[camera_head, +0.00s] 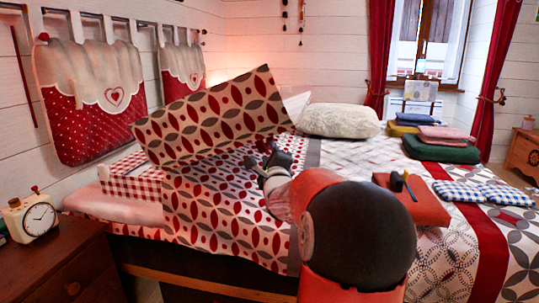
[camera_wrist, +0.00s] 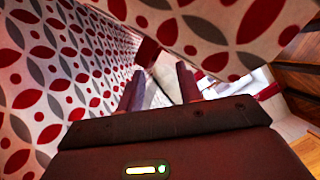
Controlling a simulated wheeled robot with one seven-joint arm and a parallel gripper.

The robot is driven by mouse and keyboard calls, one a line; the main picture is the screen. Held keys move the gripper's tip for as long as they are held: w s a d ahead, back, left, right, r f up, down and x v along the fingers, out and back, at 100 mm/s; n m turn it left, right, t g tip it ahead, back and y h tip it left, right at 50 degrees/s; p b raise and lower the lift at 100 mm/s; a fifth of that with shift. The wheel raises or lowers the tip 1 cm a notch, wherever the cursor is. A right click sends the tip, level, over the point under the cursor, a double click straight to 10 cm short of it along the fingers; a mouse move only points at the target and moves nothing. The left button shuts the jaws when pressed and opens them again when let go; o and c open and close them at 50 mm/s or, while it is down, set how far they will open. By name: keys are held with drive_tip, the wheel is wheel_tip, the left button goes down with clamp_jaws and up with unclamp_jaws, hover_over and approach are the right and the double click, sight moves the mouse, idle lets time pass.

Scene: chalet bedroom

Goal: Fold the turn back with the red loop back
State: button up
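The turn back (camera_head: 215,115) is a stiff-looking flap with red and grey leaf shapes on white. It stands raised and tilted above the bed's left part, and also fills the top of the wrist view (camera_wrist: 215,25). My gripper (camera_head: 265,148) is beside the flap's lower right part, over the bed. In the wrist view its two fingers (camera_wrist: 158,78) stand apart, with a visible gap. A small dark red piece (camera_wrist: 147,51) shows just beyond the fingertips at the flap's edge. It may be the red loop; I cannot tell whether the fingers touch it.
A white pillow (camera_head: 340,120) and folded cloths (camera_head: 443,150) lie farther back on the bed. A clock (camera_head: 32,216) stands on the wooden nightstand (camera_head: 60,262) at left. A checked pillow (camera_head: 130,176) lies under the flap.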

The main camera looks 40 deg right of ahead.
drive_tip(key=shift+v, duration=2.25)
drive_tip(key=shift+b, duration=0.3)
drive_tip(key=shift+c, duration=0.5)
